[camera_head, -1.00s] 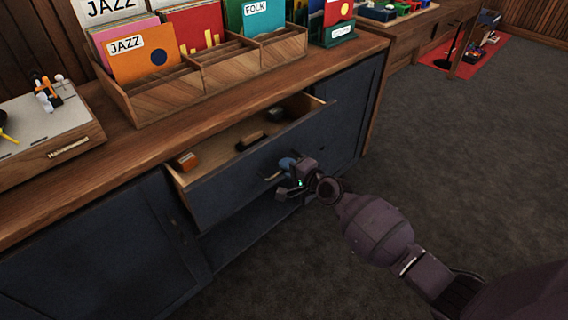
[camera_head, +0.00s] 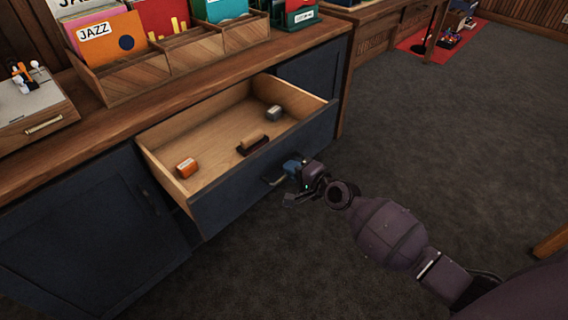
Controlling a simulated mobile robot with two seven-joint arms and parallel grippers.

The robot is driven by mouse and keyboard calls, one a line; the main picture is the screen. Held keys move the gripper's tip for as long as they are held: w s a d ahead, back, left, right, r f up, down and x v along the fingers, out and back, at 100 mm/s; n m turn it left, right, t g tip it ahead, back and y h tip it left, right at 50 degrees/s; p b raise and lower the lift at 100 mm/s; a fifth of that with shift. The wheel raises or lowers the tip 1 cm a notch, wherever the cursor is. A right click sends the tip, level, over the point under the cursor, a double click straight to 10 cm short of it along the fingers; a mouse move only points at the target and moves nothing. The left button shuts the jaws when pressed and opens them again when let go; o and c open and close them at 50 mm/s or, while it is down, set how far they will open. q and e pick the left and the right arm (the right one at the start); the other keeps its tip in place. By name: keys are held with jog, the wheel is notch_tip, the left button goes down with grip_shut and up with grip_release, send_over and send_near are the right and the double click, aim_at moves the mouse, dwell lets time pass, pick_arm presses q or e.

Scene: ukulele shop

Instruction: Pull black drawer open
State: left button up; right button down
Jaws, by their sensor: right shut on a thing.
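The black drawer (camera_head: 245,190) stands well out of the dark cabinet, and its bare wooden inside shows. In it lie an orange block (camera_head: 187,168), a brown brush-like item (camera_head: 252,144) and a small grey item (camera_head: 274,112). My right gripper (camera_head: 289,178) is at the drawer's front, shut on the drawer handle (camera_head: 271,181). The gripper partly hides the handle. My left gripper is not in view.
The wooden countertop (camera_head: 110,118) holds a record rack (camera_head: 135,78) with labelled sleeves and a grey-topped wooden box (camera_head: 35,112) at the left. Dark carpet (camera_head: 420,140) lies open in front and to the right. A red mat (camera_head: 425,42) lies far back.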

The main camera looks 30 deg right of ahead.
jog(key=v, duration=0.3)
jog(key=shift+s+f, duration=0.2)
jog(key=shift+f, duration=0.05)
jog(key=c, duration=1.2)
grip_release()
